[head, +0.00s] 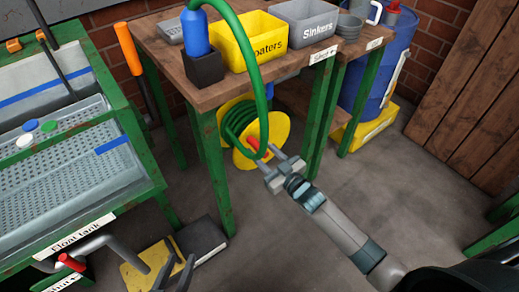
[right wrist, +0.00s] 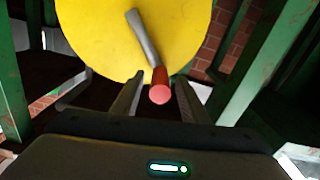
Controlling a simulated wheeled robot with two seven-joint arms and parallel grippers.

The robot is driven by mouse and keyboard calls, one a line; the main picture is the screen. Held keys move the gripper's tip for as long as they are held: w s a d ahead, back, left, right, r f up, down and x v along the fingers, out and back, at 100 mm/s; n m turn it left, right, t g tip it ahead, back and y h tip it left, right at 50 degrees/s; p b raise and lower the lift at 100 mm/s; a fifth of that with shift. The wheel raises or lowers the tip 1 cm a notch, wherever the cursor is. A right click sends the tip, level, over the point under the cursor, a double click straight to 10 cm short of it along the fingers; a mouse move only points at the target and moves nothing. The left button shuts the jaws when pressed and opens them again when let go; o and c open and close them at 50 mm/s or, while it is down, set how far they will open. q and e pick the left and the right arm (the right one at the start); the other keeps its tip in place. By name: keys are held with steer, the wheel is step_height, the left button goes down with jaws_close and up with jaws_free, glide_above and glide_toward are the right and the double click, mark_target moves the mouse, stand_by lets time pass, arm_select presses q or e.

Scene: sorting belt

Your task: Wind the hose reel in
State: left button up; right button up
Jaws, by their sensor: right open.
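The hose reel has yellow discs (head: 281,128) with green hose (head: 236,119) wound between them, under the wooden bench. A grey crank with a red handle (head: 256,147) sits on its near face. My right gripper (head: 276,168) is open just in front of the handle. In the right wrist view, the red handle (right wrist: 159,92) points toward me between the open fingers, with a gap on each side. The yellow disc (right wrist: 100,30) fills the view behind. My left gripper (head: 172,272) is low at the left, apart from the reel; its opening is unclear.
The bench's green legs (head: 213,165) stand close on both sides of the reel. A blue barrel (head: 385,70) stands right.

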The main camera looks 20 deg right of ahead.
steer(key=shift+w+a, duration=0.15)
steer(key=shift+w, duration=0.3)
jaws_close()
